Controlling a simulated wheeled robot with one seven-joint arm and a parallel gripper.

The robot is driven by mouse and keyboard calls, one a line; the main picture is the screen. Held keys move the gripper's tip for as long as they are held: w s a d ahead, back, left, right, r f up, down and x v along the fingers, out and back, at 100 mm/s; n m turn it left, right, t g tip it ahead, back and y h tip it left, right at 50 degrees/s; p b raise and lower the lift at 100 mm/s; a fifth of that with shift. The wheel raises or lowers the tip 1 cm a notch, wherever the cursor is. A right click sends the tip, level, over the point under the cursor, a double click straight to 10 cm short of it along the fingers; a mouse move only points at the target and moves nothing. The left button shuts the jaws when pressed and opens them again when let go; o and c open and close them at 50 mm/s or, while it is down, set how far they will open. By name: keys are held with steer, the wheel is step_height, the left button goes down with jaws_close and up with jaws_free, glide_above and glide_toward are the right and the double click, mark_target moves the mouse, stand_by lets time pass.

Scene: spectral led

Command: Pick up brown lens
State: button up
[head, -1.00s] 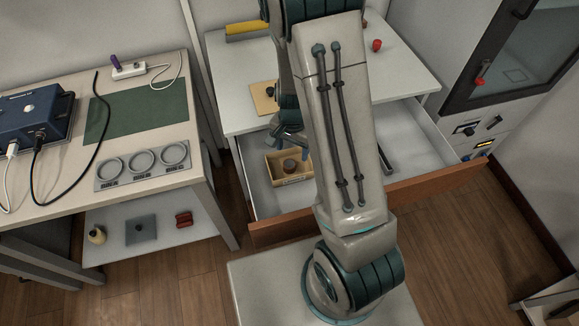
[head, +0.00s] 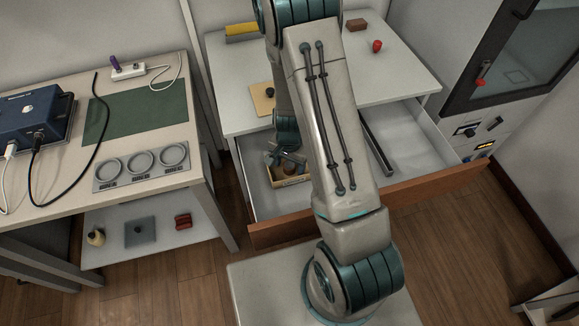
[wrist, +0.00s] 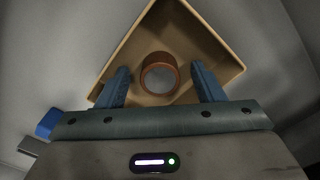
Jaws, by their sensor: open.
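The brown lens (wrist: 159,74) is a short round piece with a copper-brown rim and a grey face. It sits inside a small tan box (wrist: 213,51), which stands in the open drawer. In the head view the lens (head: 289,168) is partly covered by my gripper (head: 287,157), and the box (head: 293,182) shows around it. In the wrist view my gripper (wrist: 159,88) is open, with one blue finger on each side of the lens. A gap shows between each finger and the lens. I cannot tell how far the fingers have come down beside it.
The open drawer (head: 345,194) has a brown front and holds a dark bar (head: 377,150) to the right. A workbench (head: 66,190) with three grey rings (head: 141,162) is at left.

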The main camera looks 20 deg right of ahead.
steer(key=c, duration=1)
steer(key=shift+r, duration=0.1)
steer(key=shift+c, duration=0.2)
